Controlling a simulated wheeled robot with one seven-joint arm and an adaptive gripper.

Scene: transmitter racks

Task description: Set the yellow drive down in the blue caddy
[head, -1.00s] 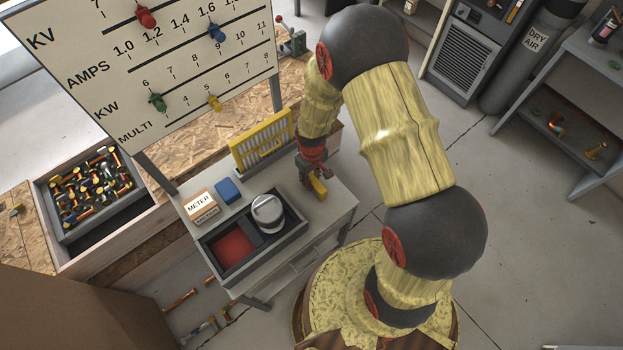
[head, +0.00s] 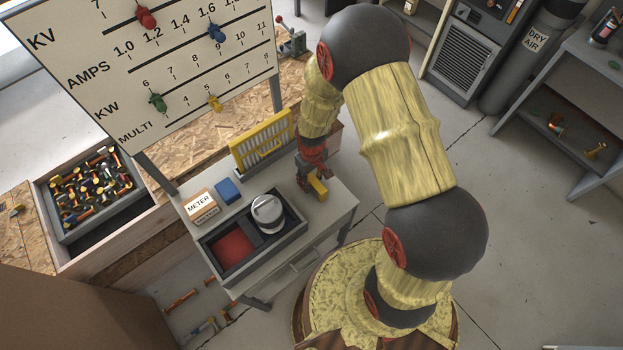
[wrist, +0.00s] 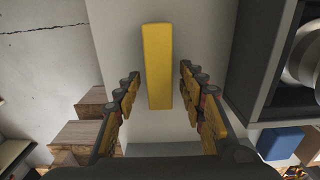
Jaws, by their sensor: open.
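The yellow drive (head: 319,187) is a plain yellow bar near the right end of the grey cart top. In the wrist view the yellow drive (wrist: 158,65) lies between the spread fingers of my gripper (wrist: 160,78), with a gap on both sides. In the head view my gripper (head: 307,181) is right beside the drive, partly hidden by my arm. A small blue block (head: 228,190) sits on the cart behind the dark tray; the blue block (wrist: 281,143) also shows at lower right in the wrist view. I cannot tell whether it is the blue caddy.
The dark tray (head: 225,268) on the cart has a red-floored compartment and holds a silver-white round container (head: 267,211). A METER box (head: 201,206) and a yellow slatted rack (head: 262,141) stand along the cart's back. A sign board (head: 190,65) rises behind.

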